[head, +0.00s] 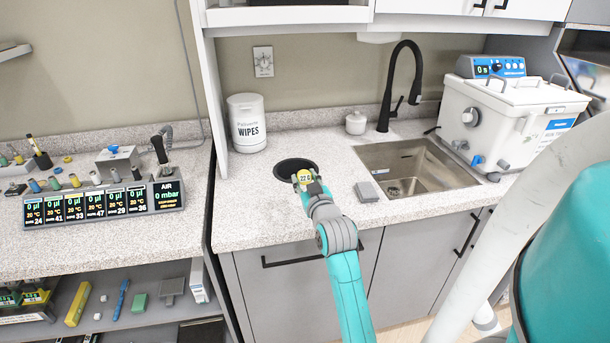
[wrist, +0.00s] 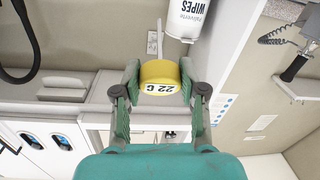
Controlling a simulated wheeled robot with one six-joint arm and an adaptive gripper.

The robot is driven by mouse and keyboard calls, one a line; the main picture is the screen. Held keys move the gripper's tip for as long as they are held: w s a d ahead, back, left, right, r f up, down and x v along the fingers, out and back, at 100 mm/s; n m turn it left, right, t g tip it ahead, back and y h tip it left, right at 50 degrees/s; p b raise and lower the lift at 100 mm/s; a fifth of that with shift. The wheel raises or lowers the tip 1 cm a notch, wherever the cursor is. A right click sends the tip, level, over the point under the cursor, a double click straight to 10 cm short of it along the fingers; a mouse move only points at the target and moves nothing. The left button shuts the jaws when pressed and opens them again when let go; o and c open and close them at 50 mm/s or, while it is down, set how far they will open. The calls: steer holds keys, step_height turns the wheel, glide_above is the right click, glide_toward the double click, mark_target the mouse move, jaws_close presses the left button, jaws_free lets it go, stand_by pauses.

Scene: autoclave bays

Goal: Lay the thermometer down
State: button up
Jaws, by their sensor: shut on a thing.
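The thermometer has a round yellow head with a white face reading 22 C. It shows at the centre of the head view (head: 304,176) and between the fingers in the wrist view (wrist: 159,75). My gripper (head: 308,184) is shut on its yellow head, with one green finger on each side, as the wrist view (wrist: 160,82) also shows. In the head view the thermometer appears over the near edge of a round black-rimmed opening (head: 284,170) in the counter. I cannot tell how high it is held.
A wipes tub (head: 246,124) stands behind to the left. A sink (head: 417,168) with a black tap (head: 401,75) is to the right, with a grey block (head: 368,191) by its near left corner. Bare counter (head: 245,215) lies left of my gripper.

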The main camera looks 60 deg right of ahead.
steer(key=shift+f, duration=3.6)
steer(key=o, duration=1.2)
steer(key=shift+o, duration=0.2)
steer(key=shift+s+a, duration=0.1)
steer(key=v, duration=1.2)
steer(key=shift+f, duration=0.1)
